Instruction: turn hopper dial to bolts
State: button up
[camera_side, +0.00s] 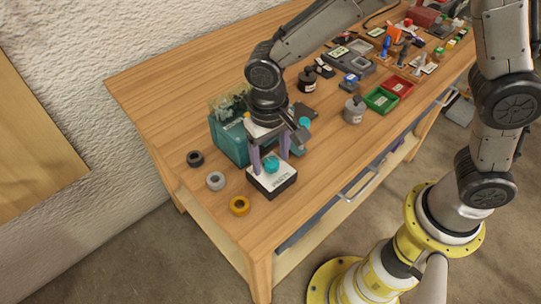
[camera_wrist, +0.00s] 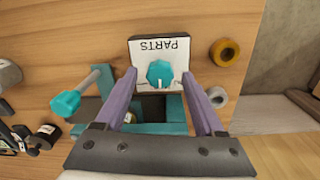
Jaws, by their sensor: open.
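The teal dial (camera_side: 271,166) sits on a white-topped dark box at the near left of the table. In the wrist view the dial (camera_wrist: 160,73) is on a white plate (camera_wrist: 147,50) lettered PARTS, which reads upside down. No readable word for bolts shows on the plate. My gripper (camera_side: 270,158) points down over the box, and its purple fingers (camera_wrist: 159,76) are open, one on each side of the dial. I cannot tell whether either finger touches it. The teal hopper (camera_side: 229,143) stands just behind the box, partly hidden by my gripper.
A lever with a teal knob (camera_wrist: 66,103) stands beside the hopper. Black (camera_side: 195,158), grey (camera_side: 215,181) and yellow (camera_side: 239,206) rings lie left of the box.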

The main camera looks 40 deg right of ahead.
jog(key=shift+f, duration=0.15)
jog(key=shift+c, duration=0.3)
grip_shut()
jog(key=shift+n, duration=0.4)
jog(key=n, duration=0.3)
jog(key=shift+n, duration=0.4)
jog(key=n, duration=0.5)
jog(key=shift+a, duration=0.1)
